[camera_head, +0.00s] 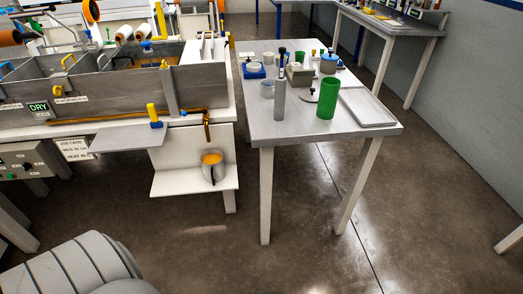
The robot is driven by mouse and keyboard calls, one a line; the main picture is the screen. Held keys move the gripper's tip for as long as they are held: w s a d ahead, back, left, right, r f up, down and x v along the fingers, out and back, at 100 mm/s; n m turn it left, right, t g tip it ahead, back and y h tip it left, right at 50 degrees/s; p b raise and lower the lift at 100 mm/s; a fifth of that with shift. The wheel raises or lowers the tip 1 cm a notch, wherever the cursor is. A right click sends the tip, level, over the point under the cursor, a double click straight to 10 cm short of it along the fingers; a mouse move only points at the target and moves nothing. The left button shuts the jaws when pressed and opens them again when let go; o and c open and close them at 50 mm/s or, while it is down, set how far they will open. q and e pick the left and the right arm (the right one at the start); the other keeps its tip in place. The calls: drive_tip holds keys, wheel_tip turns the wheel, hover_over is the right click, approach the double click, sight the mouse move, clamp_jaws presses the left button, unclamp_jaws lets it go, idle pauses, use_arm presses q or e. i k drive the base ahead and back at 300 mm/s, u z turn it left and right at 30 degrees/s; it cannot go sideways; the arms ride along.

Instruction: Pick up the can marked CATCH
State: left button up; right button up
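A grey metal can (211,173) with orange contents stands upright on a low white shelf (168,182) below the tank's front right corner. A brass tap (207,128) hangs above it. A dark handle shows at the can's front. I cannot read any marking on the can, so I cannot tell whether it says CATCH. Neither of my grippers is in view.
The grey resin tank (205,83) fills the upper left, with a small ledge (128,138) jutting from its front. A table (262,127) to the right holds a green cylinder (328,97), a grey cylinder (279,100) and a tray (367,108). The floor in front is clear.

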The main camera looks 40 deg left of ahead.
sight(211, 162)
drive_tip(key=z, duration=0.25)
drive_tip(key=i, duration=1)
drive_tip(key=u, duration=0.85)
drive_tip(key=i, duration=0.7)
drive_tip(key=u, duration=0.85)
